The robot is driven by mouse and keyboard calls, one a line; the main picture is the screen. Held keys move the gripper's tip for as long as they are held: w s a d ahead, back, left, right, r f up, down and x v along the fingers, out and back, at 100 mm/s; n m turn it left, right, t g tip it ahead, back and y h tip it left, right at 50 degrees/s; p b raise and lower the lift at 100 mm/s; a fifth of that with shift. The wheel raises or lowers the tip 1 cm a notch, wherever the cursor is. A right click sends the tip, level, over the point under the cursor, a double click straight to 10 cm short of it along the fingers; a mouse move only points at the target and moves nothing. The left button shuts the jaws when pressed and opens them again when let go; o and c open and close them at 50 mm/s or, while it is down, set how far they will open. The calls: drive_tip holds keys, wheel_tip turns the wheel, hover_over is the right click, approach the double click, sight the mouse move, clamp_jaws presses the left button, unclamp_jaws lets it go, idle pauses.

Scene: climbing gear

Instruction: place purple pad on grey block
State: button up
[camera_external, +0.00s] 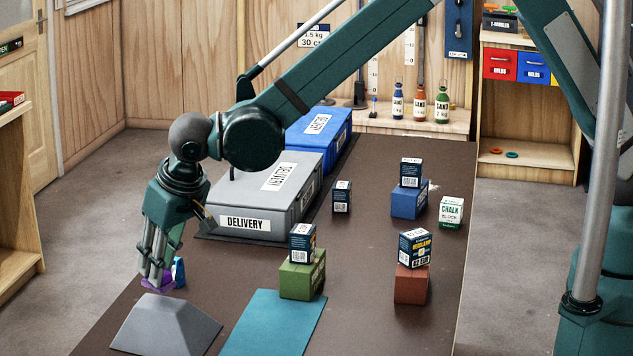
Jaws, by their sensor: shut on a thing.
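My gripper (155,272) points down at the left edge of the dark table and is shut on a purple thing (158,284), which looks like the purple pad. Most of the pad is hidden behind my fingers. A small blue piece (180,271) shows right beside it; I cannot tell whether it is joined to the pad. A grey block with sloped sides (165,326) lies just in front of and below the gripper in the picture. The pad appears close above its back edge; the exact gap is unclear.
A grey DELIVERY box (250,222) and a blue box (335,125) stand behind. Small boxes sit on a green block (303,275), a red block (411,284) and a blue block (409,201). A teal mat (270,325) lies right of the grey block.

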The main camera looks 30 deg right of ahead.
drive_tip(key=shift+f, duration=1.8)
drive_tip(key=shift+f, duration=0.15)
drive_tip(key=o, duration=1)
drive_tip(key=v, duration=1.2)
drive_tip(key=shift+d, duration=0.1)
